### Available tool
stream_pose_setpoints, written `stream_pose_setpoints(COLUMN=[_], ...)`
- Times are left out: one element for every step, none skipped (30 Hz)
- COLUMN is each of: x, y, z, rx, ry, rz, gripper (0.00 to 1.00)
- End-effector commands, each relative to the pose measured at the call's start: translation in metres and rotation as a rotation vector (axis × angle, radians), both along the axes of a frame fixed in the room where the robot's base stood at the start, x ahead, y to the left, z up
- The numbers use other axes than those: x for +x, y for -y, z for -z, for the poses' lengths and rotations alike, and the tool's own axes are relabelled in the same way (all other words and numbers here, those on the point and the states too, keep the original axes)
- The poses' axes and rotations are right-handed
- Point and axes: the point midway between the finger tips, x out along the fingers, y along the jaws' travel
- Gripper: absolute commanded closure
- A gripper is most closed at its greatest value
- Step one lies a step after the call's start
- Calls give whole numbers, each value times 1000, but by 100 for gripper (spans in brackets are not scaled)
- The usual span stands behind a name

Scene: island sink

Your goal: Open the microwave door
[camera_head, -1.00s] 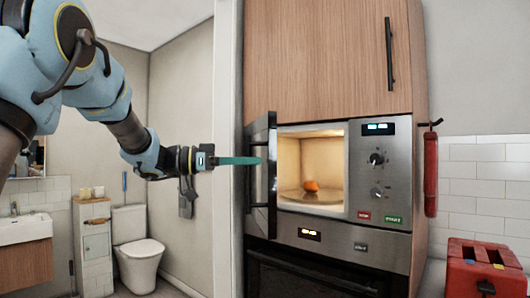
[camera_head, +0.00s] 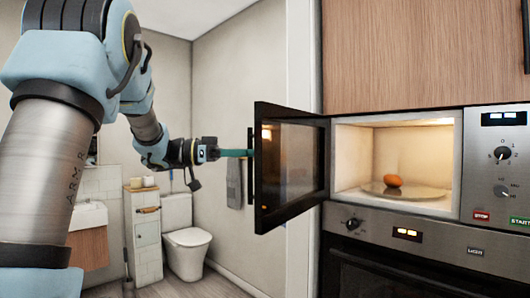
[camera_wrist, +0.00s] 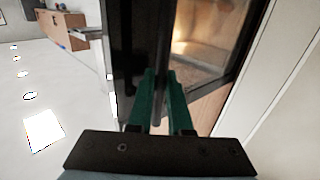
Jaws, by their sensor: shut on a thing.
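The microwave (camera_head: 484,170) is built into a wood-fronted cabinet at the right of the head view. Its dark glass door (camera_head: 300,165) stands wide open, swung out to the left on its hinge beside the cavity. My gripper (camera_head: 249,153) reaches the door's free edge from the left. Its green fingers are shut around the dark vertical handle. In the wrist view the handle (camera_wrist: 164,55) runs between the two fingertips (camera_wrist: 160,75). An orange round item (camera_head: 392,180) sits on the glass turntable (camera_head: 425,191) inside the lit cavity.
An oven panel (camera_head: 440,240) lies below the microwave, and a wooden cupboard (camera_head: 420,60) is above. A wall edge (camera_head: 300,40) stands behind the door. A toilet (camera_head: 188,240), a small cabinet (camera_head: 145,235) and a sink (camera_head: 88,216) are at the left.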

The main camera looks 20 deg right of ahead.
Motion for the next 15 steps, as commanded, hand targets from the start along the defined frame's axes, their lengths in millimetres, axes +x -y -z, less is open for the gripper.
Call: stream_pose_setpoints(x=[3, 4, 6, 6, 7, 7, 8, 8, 8, 8, 8, 8, 8, 8, 8], y=[-3, -4, -5, -6, -6, -7, -7, -7, -7, -7, -7, -7, -7, -7, -7], z=[0, 0, 0, 0, 1, 1, 1, 1, 1, 1, 1, 1, 1, 1, 1], rx=[2, 2, 1, 1, 1, 1, 1, 1, 1, 1, 1, 1, 1, 1, 1], ry=[0, 0, -1, -1, -1, -1, -1, -1, -1, -1, -1, -1, -1, -1, -1], rz=[-3, -3, -4, -4, -4, -4, -5, -5, -5, -5, -5, -5, -5, -5, -5], gripper=[100, 100, 100, 100, 100, 100, 100, 100, 100, 100, 100, 100, 100, 100, 100])
